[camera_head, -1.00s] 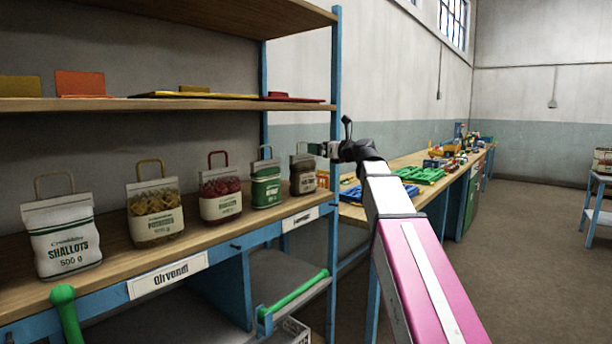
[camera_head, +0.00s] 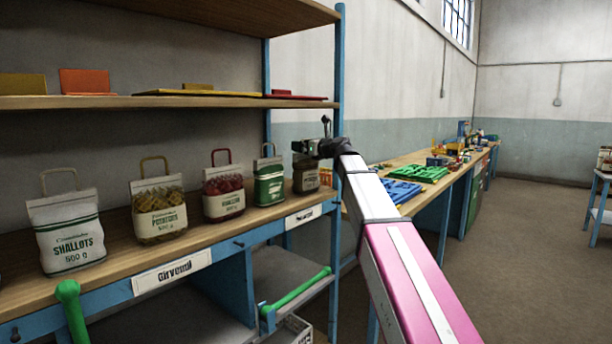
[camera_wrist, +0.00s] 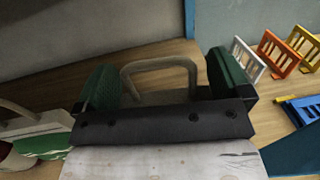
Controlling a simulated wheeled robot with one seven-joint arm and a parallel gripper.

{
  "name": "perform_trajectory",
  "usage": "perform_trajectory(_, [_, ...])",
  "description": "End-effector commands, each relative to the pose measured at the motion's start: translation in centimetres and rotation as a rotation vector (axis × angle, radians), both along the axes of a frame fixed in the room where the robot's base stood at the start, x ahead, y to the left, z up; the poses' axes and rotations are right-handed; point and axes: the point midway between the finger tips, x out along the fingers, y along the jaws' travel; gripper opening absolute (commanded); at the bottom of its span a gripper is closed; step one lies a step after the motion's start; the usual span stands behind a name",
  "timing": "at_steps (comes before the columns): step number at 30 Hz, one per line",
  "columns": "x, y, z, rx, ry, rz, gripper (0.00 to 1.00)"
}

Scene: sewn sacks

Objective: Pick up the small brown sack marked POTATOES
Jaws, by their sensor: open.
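A small brown sack (camera_head: 306,176) with a pale label stands upright at the far right end of the sack row; its print is too small to read. My gripper (camera_head: 308,146) is over its top and hides its handle in the head view. In the wrist view, the beige handle (camera_wrist: 160,66) stands between the two green pads of my gripper (camera_wrist: 165,80), which are open and apart from it. The sack's body is mostly hidden there by my gripper.
A white SHALLOTS sack (camera_head: 68,238), a red sack (camera_head: 223,196) and a green sack (camera_head: 268,186) share the shelf. The green one is close to the left of the brown sack. A blue post (camera_head: 337,180) and an upper shelf (camera_head: 200,103) are near my arm.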

Motion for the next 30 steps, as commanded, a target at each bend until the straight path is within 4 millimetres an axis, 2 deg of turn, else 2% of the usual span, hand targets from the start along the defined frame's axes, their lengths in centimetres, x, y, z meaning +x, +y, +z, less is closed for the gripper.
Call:
perform_trajectory(4, [-0.1,0.0,0.0,-0.001,-0.001,-0.001,0.96])
perform_trajectory(5, [-0.1,0.0,0.0,-0.001,-0.001,-0.001,0.93])
perform_trajectory(6, [-0.1,0.0,0.0,0.000,0.000,0.000,0.80])
perform_trajectory(13, [-0.1,0.0,0.0,-0.001,-0.001,0.000,0.06])
perform_trajectory(23, [0.0,0.0,0.2,0.001,-0.001,-0.001,0.06])
perform_trajectory(30, [0.0,0.0,1.3,0.000,-0.003,-0.001,0.06])
